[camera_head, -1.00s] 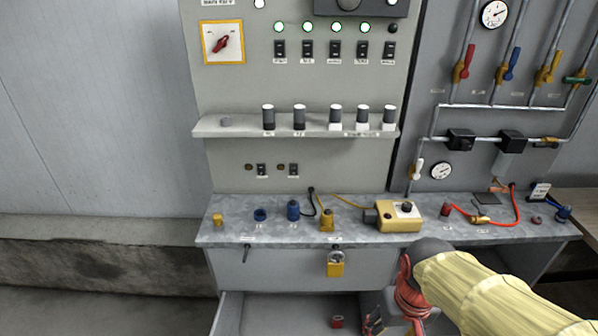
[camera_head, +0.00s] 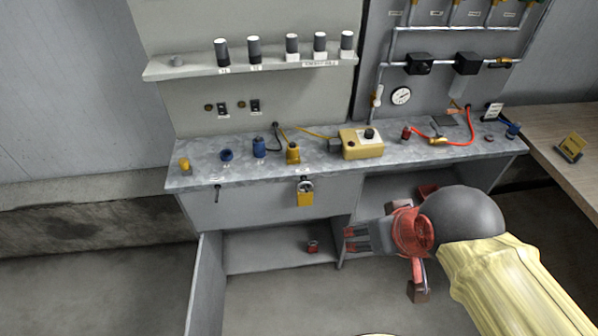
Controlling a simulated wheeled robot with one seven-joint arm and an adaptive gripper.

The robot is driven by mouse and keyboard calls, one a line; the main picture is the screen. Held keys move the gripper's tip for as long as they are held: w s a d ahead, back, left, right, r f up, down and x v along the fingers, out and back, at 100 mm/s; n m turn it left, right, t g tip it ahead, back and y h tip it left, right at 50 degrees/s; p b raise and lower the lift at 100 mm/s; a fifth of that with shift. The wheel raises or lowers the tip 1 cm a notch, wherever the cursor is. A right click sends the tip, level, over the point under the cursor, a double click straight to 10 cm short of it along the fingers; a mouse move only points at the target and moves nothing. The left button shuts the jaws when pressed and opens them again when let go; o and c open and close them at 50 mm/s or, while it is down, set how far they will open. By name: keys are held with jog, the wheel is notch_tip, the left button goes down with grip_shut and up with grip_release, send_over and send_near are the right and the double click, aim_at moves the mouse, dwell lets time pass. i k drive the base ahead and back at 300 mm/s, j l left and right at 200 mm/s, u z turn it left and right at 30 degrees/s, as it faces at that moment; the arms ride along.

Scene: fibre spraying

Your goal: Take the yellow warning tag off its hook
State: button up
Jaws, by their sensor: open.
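A yellow tag-like piece (camera_head: 305,199) hangs below a silver ring or shackle on the front of the grey bench (camera_head: 235,210). It could be a padlock, and I cannot make out a hook or print on it. A yellow card (camera_head: 572,147) stands in a dark base on the wooden table at the right. I cannot tell which is the warning tag. My red gripper (camera_head: 408,248) is open, in front of the bench, to the right of and lower than the hanging piece, apart from both. My yellow-sleeved arm hides part of the floor.
A yellow control box (camera_head: 362,144), blue caps (camera_head: 259,147) and a red cable (camera_head: 462,143) lie on the bench top. A small red object (camera_head: 313,246) sits in the lower compartment. The wooden table (camera_head: 560,115) adjoins on the right. Open floor lies in front.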

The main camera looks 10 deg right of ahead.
aim_at(304, 199)
jog(key=k+j+u, duration=0.1)
jog(key=u, duration=0.25)
jog(key=j+u, duration=0.15)
jog(key=u, duration=0.2)
jog(key=k+j+u, duration=0.1)
jog(key=u, duration=0.25)
jog(key=j, duration=0.1)
